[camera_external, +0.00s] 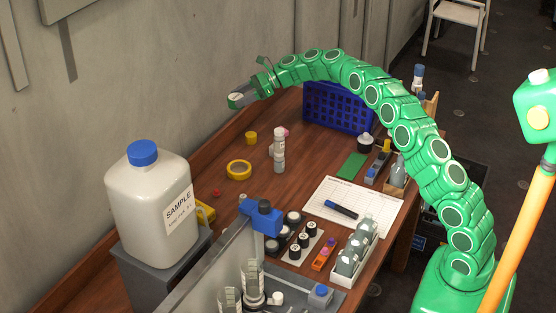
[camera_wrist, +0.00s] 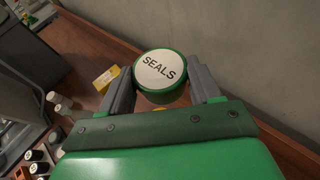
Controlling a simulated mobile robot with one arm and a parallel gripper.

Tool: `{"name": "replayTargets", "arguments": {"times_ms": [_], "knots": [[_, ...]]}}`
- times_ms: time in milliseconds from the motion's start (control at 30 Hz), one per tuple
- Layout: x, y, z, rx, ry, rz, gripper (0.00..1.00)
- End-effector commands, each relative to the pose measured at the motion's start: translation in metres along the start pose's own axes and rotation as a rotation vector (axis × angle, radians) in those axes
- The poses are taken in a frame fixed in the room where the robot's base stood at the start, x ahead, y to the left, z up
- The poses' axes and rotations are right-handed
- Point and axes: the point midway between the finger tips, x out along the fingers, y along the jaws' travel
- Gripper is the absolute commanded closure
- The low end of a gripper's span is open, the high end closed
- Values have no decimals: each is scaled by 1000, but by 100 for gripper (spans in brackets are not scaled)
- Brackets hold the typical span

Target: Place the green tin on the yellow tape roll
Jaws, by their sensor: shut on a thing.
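My gripper (camera_external: 243,95) is raised above the far left part of the table, near the wall. In the wrist view my gripper (camera_wrist: 163,90) has its two grey fingers on either side of the green tin (camera_wrist: 160,75), shut on it. The tin is round and green with a white lid reading "SEALS". In the external view the tin is small and mostly hidden by the fingers. The yellow tape roll (camera_external: 239,170) lies flat on the table, below and apart from my gripper. In the wrist view a sliver of yellow shows below the tin; I cannot tell what it is.
A small yellow cylinder (camera_external: 251,138) and a stacked pale bottle (camera_external: 279,150) stand near the roll. A large white sample jug (camera_external: 149,205) stands at left. A blue crate (camera_external: 339,108) is at the back. The wall (camera_external: 150,70) runs close along the table.

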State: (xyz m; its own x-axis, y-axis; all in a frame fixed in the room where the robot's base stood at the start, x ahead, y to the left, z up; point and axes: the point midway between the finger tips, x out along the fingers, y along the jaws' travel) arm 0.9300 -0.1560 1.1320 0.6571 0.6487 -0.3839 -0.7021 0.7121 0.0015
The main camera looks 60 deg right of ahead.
Motion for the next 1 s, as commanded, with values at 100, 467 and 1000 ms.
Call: {"name": "replayTargets", "arguments": {"times_ms": [100, 467, 1000], "knots": [[7, 0, 2, -3, 0, 5, 68], [20, 0, -21, -4, -1, 5, 68], [47, 0, -85, -2, -1, 7, 68]]}}
